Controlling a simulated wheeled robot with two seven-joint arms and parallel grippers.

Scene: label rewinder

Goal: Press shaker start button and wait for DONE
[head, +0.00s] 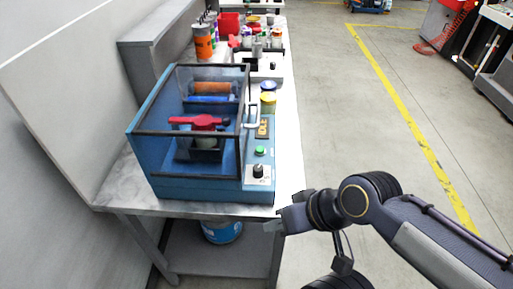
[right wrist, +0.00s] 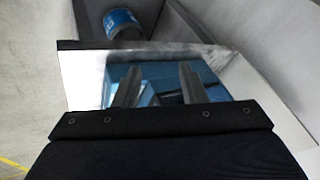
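The shaker is a blue machine (head: 172,180) with a clear, dark-framed cover, closed, on the near end of the bench. A red clamp (head: 200,122) shows inside it. A green button (head: 260,151) sits on its right-hand panel, above a black knob (head: 258,171). I can read no DONE text. My right gripper (head: 276,219) is by the bench's near right corner, below and right of the panel, apart from the button. In the right wrist view its two fingers (right wrist: 159,72) are spread with nothing held, and blue machine surface shows beyond them. My left gripper is out of view.
The bench (head: 120,188) runs away along a grey wall on the left. Yellow and blue lidded jars (head: 268,98), an orange container (head: 203,42) and a red bin (head: 229,22) stand farther back. A blue bucket (head: 222,231) sits beneath. Open floor lies right of the bench.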

